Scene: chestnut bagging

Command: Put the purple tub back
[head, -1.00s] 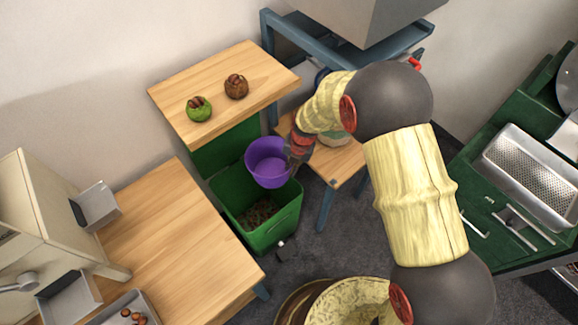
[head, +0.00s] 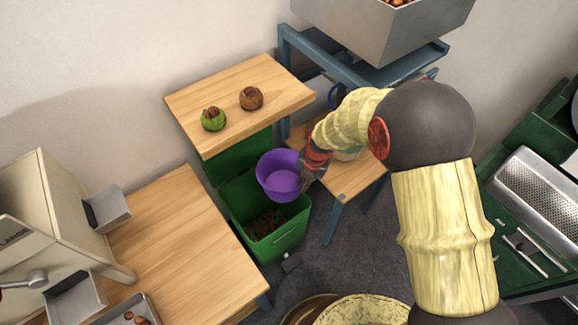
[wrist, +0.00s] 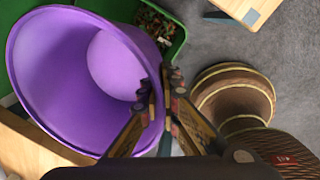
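The purple tub (head: 281,176) is held tilted above the open green bin, and its inside looks empty. My gripper (head: 308,181) is at the tub's right side. In the wrist view, the tub (wrist: 75,75) fills the left side and the fingers of my gripper (wrist: 158,98) are closed on its rim. The green bin (head: 292,235) stands on the floor below with dark brown bits inside.
A wooden shelf (head: 225,88) with a green husk (head: 213,118) and a brown one (head: 251,98) is behind the bin. A small wooden stand (head: 352,180) is to the right. A wooden table (head: 190,235) is at left.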

